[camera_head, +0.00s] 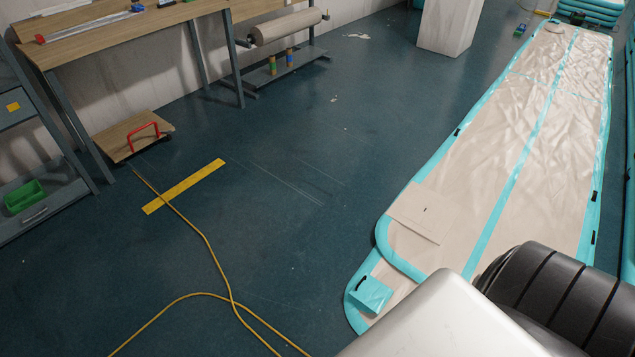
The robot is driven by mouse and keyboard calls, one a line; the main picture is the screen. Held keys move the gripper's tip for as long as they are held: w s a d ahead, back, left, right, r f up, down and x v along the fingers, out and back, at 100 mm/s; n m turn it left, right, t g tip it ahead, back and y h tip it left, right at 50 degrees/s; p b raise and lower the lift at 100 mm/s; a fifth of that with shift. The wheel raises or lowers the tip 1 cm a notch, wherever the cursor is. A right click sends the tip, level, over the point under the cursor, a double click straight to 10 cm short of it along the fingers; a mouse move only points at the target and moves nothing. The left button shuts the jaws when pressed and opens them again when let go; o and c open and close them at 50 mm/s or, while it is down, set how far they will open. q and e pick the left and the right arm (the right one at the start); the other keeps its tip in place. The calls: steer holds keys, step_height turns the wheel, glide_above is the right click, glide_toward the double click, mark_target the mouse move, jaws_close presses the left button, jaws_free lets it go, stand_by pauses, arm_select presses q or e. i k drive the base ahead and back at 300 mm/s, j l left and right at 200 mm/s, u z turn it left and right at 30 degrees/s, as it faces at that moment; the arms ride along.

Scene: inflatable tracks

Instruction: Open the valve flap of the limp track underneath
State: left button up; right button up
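Two beige tracks with turquoise edges lie on the floor at the right of the head view, one on the other. The upper track (500,160) is long, wrinkled and has a turquoise centre stripe. The rounded near end of the lower track (398,290) sticks out from beneath it. On that end lies a turquoise square flap (371,295) with a small dark mark at its upper left edge. I cannot tell whether the flap is open or shut. White and black ribbed parts in the foreground hide some of the near end. Neither gripper is in view.
A beige square patch (420,211) lies on the upper track's near end. Turquoise rolls are stacked at the far right. A yellow hose (212,250) and yellow strip (184,186) lie on the floor. A workbench (110,40) and low board (130,135) stand left. The middle floor is clear.

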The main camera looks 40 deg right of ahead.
mark_target(370, 292)
steer(key=i+j+z, duration=0.1)
steer(key=i, duration=0.9)
